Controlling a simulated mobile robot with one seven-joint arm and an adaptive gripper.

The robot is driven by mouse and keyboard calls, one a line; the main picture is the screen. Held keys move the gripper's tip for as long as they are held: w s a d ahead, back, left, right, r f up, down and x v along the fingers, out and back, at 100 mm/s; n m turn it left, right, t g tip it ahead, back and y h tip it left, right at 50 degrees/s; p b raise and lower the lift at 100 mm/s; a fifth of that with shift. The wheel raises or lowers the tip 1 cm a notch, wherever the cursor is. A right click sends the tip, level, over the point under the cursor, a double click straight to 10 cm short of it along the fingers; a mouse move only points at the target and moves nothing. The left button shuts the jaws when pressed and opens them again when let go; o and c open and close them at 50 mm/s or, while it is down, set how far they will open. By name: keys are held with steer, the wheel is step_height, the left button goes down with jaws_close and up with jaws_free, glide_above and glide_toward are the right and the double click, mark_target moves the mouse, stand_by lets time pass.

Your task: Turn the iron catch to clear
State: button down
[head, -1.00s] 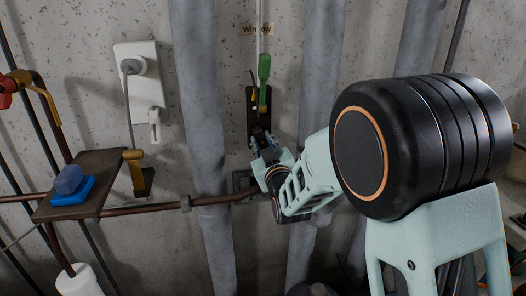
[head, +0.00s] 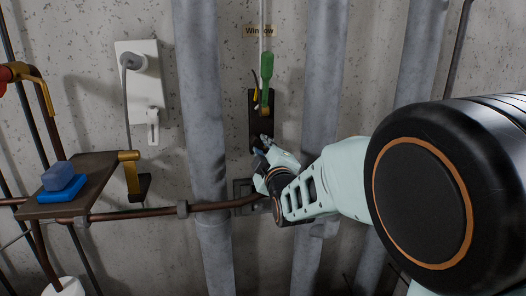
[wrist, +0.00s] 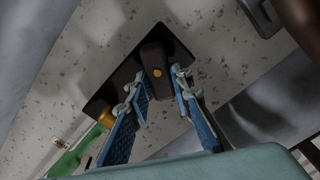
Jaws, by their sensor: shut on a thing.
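A dark iron plate (head: 256,103) is fixed to the wall below a "Window" label. In the wrist view the plate (wrist: 103,101) appears tilted, with the dark iron catch (wrist: 155,58) standing out from it and a small brass dot on the catch. My gripper (wrist: 158,88) has one blue-padded finger on each side of the catch and is shut on it. In the head view my gripper (head: 263,147) is at the plate's lower end and hides the catch there. A green handle (head: 267,66) with a brass end hangs on a cord above, over the plate's upper part.
Grey vertical pipes (head: 202,110) stand on both sides of the plate. A copper pipe (head: 130,214) runs low along the wall. A white box (head: 147,85) with a lever and a brown shelf (head: 98,170) holding a blue block (head: 62,176) are at left.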

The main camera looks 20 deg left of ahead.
stand_by(0.5)
steer(key=c, duration=1.7)
jaws_free()
steer(key=shift+s, duration=0.1)
steer(key=v, duration=1.2)
